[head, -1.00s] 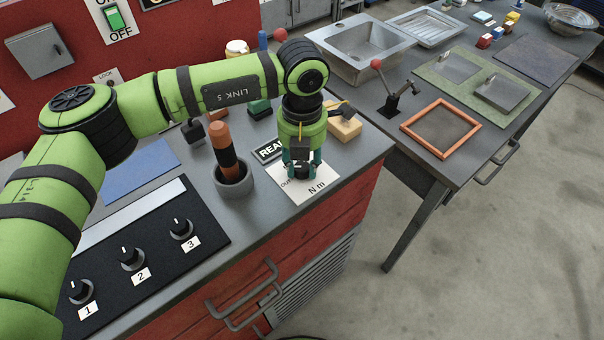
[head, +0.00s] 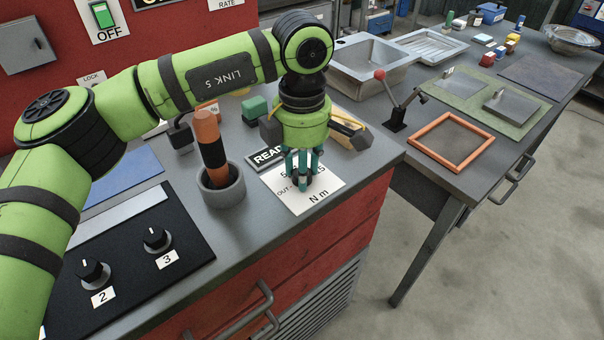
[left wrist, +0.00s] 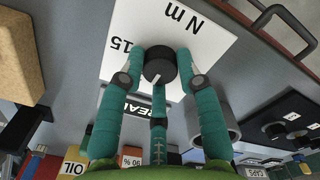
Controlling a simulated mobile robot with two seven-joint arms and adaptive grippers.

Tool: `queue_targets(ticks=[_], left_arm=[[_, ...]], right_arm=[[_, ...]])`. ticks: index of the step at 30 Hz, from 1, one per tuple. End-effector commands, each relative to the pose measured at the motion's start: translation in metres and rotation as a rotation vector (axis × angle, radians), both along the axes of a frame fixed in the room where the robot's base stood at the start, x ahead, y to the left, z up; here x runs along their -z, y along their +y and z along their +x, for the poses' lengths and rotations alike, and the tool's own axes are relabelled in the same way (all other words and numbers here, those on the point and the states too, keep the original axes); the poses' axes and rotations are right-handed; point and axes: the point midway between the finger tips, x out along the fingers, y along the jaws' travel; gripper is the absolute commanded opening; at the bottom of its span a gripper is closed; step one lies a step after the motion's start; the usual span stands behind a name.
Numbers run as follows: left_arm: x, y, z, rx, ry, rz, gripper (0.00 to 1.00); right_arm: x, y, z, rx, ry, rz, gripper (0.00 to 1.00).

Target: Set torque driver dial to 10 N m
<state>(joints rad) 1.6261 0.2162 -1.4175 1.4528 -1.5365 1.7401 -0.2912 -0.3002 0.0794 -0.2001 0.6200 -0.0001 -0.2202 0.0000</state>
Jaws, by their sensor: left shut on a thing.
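The dial is a black round knob (left wrist: 160,64) with a white pointer line, on a white card (head: 322,200) marked "N m". In the left wrist view, the "15" lies left of the knob and the pointer aims down and slightly left. My left gripper (head: 302,183) has teal fingers and reaches down over the card. It is shut on the knob, with fingers around its sides, as the left wrist view (left wrist: 160,75) shows. The fingers mostly hide the knob in the head view. An orange and black handle (head: 208,140) stands in a grey cup (head: 222,194). My right gripper is not in view.
A "READY" label (head: 266,157) lies just behind the card. A black panel with numbered knobs (head: 125,235) is at the left. A second table with a sink (head: 372,65) is at the right.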

Motion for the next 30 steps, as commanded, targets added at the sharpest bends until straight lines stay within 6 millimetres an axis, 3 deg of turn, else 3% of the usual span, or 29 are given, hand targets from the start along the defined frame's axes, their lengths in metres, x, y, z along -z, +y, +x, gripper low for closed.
queue_targets(ticks=[15,30], left_arm=[[0.003,0.000,-0.002,0.382,0.007,0.003,0.02],[0.003,0.000,-0.002,0.477,0.008,0.003,0.02]], right_arm=[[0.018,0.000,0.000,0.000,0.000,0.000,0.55],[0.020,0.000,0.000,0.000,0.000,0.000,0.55]])
